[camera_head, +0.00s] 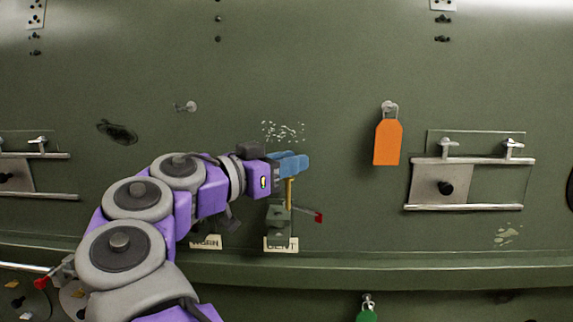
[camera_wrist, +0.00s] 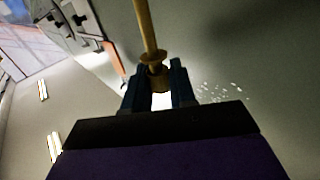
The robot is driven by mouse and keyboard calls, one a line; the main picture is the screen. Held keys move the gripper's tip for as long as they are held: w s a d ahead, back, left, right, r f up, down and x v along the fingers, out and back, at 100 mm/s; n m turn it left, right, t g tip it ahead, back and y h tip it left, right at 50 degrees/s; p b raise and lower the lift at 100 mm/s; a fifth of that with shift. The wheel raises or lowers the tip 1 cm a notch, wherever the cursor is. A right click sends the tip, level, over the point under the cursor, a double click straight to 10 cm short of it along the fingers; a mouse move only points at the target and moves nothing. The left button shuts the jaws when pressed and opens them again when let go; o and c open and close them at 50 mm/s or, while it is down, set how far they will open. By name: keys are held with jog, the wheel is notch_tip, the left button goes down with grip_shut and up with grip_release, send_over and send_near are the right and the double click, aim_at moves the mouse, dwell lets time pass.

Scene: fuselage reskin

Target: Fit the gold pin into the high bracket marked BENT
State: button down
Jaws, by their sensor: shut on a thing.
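My gripper (camera_head: 293,163) has blue fingers and is shut on the gold pin (camera_head: 289,190), close to the green fuselage wall. The pin hangs down nearly upright from the fingers. In the wrist view the pin (camera_wrist: 147,30) and its collar show between the blue fingertips (camera_wrist: 157,88). The BENT bracket (camera_head: 278,222) is a small grey-green block directly below, above its pale label (camera_head: 281,244). The pin's lower end meets the bracket's top edge in the head view. I cannot tell whether it is inside the bracket or in front of it.
A red-tipped piece (camera_head: 318,217) sticks out right of the bracket. A second label (camera_head: 206,242), seemingly WORN, is partly behind my arm. An orange tag (camera_head: 387,142) hangs to the right, beside a railed panel (camera_head: 470,184). A ledge (camera_head: 400,270) runs below.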

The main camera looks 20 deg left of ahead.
jog(key=shift+w+a+f, duration=0.2)
jog(key=shift+a, duration=0.15)
jog(key=a, duration=0.3)
jog(key=shift+s+a+f, duration=0.1)
jog(key=shift+a, duration=0.15)
jog(key=shift+d+f+b, duration=0.4)
jog(key=shift+d+f, duration=0.05)
jog(key=shift+f, duration=0.35)
jog(key=shift+a, duration=0.15)
jog(key=shift+d+r, duration=0.2)
jog(key=shift+r, duration=0.1)
jog(key=shift+a+r+p, duration=0.1)
jog(key=shift+r+p, duration=0.2)
jog(key=shift+p, duration=0.15)
